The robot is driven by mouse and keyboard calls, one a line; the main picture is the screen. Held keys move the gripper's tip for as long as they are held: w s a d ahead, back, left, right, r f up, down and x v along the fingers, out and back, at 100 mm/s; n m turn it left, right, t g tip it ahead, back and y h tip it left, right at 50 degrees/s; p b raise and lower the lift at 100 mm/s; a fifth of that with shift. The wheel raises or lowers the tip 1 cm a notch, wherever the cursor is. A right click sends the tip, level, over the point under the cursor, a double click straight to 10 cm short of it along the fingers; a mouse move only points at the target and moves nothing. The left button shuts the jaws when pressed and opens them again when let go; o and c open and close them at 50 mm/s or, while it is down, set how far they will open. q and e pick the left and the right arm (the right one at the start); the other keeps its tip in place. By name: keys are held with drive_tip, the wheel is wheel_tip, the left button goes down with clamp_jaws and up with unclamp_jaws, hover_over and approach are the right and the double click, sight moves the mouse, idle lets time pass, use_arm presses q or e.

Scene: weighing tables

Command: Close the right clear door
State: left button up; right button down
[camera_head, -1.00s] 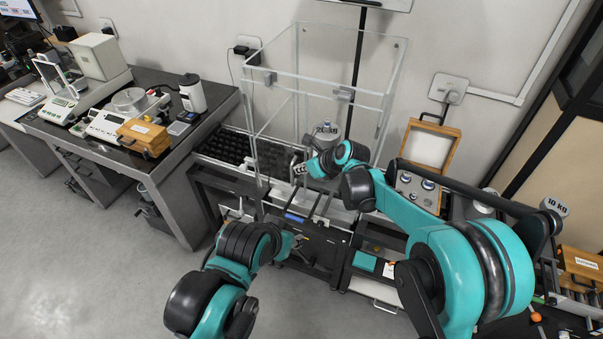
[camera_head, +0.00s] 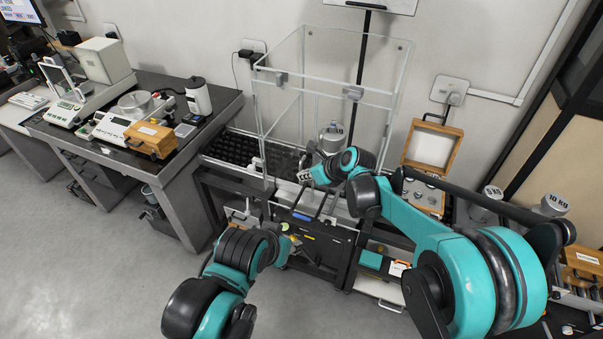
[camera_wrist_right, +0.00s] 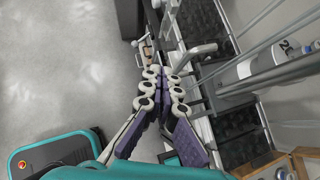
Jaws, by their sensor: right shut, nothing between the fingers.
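The clear enclosure (camera_head: 330,80) stands on the weighing bench in the head view, with transparent panels and pale edges. Its right clear door is hard to tell from the other panels, so I cannot tell how far it stands open. My right gripper (camera_head: 304,174) is shut and empty, low at the enclosure's front. In the right wrist view its fingers (camera_wrist_right: 162,75) lie together beside a pale bent handle (camera_wrist_right: 197,52); contact is unclear. My left gripper (camera_head: 292,243) is low in front of the bench, its fingers too small to read.
A 20 kg weight (camera_head: 331,138) stands inside or behind the clear panels. An open wooden weight case (camera_head: 432,148) is to the right. A dark table (camera_head: 205,150) with balances stands left. The floor (camera_head: 90,260) at lower left is clear.

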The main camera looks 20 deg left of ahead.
drive_tip(key=s+r+p, duration=0.2)
drive_tip(key=s+r, duration=0.4)
drive_tip(key=r, duration=0.1)
drive_tip(key=shift+s+p, duration=0.3)
drive_tip(key=shift+s, duration=0.1)
drive_tip(key=s+d+r+n+t+h+b, duration=0.1)
drive_tip(key=s+d+n+h, duration=0.3)
drive_tip(key=d, duration=0.6)
drive_tip(key=s+d+r+n+t+y+b, duration=0.1)
drive_tip(key=s+d+n, duration=0.1)
drive_tip(key=d+n, duration=0.65)
drive_tip(key=s+d+f+n+h+b, duration=0.1)
drive_tip(key=s+d+n, duration=0.4)
drive_tip(key=d, duration=0.5)
drive_tip(key=s+d+f+n+t+h+b, duration=0.1)
drive_tip(key=s+d+f+n+h, duration=0.3)
drive_tip(key=s+d, duration=0.4)
drive_tip(key=d+f+n, duration=0.1)
drive_tip(key=d+n, duration=0.1)
drive_tip(key=shift+d+f, duration=0.15)
drive_tip(key=shift+d, duration=0.25)
drive_tip(key=shift+w, duration=0.1)
